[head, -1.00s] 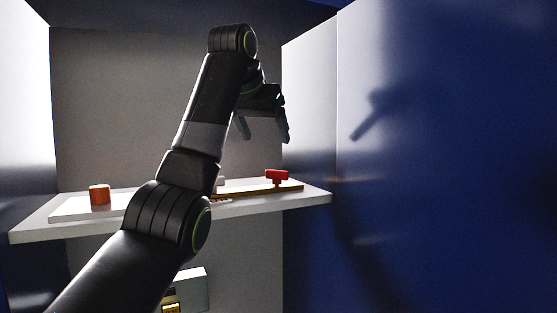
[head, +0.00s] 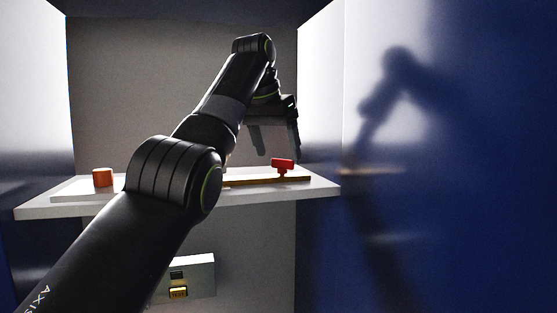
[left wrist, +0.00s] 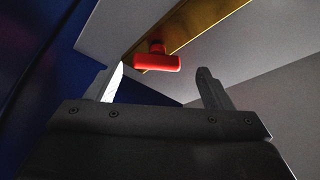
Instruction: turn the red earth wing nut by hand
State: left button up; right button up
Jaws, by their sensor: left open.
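The red earth wing nut (head: 283,165) stands on a brass-coloured bar (head: 262,181) near the right end of the white shelf. My left gripper (head: 277,154) is open and empty, with its fingers pointing down just above and beside the wing nut. In the left wrist view the wing nut (left wrist: 158,61) lies beyond the open fingertips (left wrist: 160,75), between them and apart from both. The bar (left wrist: 185,30) runs behind it. My right gripper is not in view.
A grey box (head: 200,272) with a yellow label sits below the shelf. My left arm hides the shelf's middle.

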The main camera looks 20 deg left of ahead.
pick_arm(q)
jog(key=shift+w+d+f, duration=0.3)
jog(key=shift+w+f, duration=0.1)
jog(key=shift+f, duration=0.25)
jog(key=shift+w+d+f, duration=0.25)
jog(key=shift+f, duration=0.1)
jog(key=shift+s+a+r, duration=0.1)
jog(key=shift+s+a, duration=0.15)
jog(key=shift+c, duration=0.3)
jog(key=shift+w+d, duration=0.1)
jog(key=c, duration=0.9)
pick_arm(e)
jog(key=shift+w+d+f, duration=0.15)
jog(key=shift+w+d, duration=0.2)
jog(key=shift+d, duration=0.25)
